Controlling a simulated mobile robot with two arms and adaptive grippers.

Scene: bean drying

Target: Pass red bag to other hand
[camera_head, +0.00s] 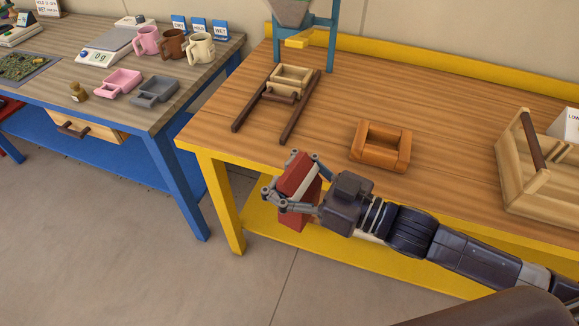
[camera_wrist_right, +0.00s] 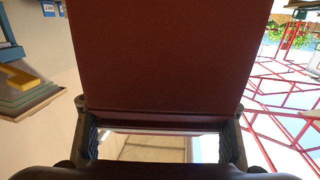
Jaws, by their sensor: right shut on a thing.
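The red bag (camera_head: 297,172) is a dark red, block-like shape held upright in front of the yellow table's front edge, off the tabletop. My right gripper (camera_head: 288,186) comes in from the right and is shut on it, with fingers on both sides. In the right wrist view the bag (camera_wrist_right: 165,55) fills the upper middle, and the fingers (camera_wrist_right: 160,143) show at its lower left and right. My left gripper is not in view.
The yellow table (camera_head: 450,130) holds an orange-brown tray (camera_head: 368,155), a wooden frame with dark rails (camera_head: 302,118) and a wooden crate (camera_head: 520,195). The blue table (camera_head: 190,85) at left holds mugs, scoops and a scale (camera_head: 100,58). Floor between them is clear.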

